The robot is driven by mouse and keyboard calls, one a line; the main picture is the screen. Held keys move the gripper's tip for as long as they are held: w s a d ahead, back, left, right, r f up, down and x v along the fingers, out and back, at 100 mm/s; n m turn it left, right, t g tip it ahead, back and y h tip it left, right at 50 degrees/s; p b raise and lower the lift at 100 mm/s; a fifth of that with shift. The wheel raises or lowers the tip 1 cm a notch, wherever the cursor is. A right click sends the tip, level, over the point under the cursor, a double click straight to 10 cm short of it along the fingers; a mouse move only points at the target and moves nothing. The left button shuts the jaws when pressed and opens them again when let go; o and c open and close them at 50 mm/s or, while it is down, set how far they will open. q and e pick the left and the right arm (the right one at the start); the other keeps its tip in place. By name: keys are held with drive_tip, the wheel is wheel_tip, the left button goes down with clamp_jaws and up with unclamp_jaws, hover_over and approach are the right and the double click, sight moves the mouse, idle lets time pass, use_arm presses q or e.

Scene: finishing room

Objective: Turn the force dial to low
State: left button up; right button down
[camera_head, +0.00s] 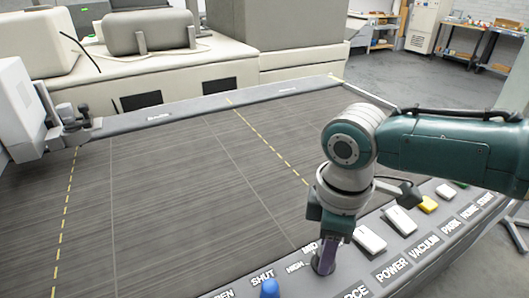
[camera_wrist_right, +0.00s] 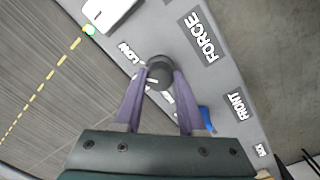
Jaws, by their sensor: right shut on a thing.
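The force dial (camera_wrist_right: 161,72) is a dark round knob on the grey control panel beside the FORCE label (camera_wrist_right: 200,38). In the wrist view the LOW label (camera_wrist_right: 128,53) shows clear of the fingers, and other lettering by the dial is partly hidden. My right gripper (camera_wrist_right: 164,76) has its two purple fingers on either side of the dial, shut on it. In the head view my right gripper (camera_head: 326,250) points down onto the dial (camera_head: 323,267), near the MID and HIGH labels. I cannot tell clearly where the dial points. My left gripper is out of view.
A blue lever (camera_head: 270,289) stands close to the dial by the SHUT label. White buttons (camera_head: 370,239) and a yellow one (camera_head: 428,204) line the panel farther right. The dark cutting table (camera_head: 170,190) is bare, with a machine head (camera_head: 82,122) at its left.

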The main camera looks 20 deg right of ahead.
drive_tip(key=shift+r+m+p, duration=0.1)
drive_tip(key=shift+m+p, duration=0.2)
drive_tip(key=shift+m, duration=0.4)
drive_tip(key=c, duration=0.5)
unclamp_jaws()
wheel_tip(320, 180, up, 10)
drive_tip(key=p, duration=0.2)
drive_tip(key=shift+s+a, duration=0.15)
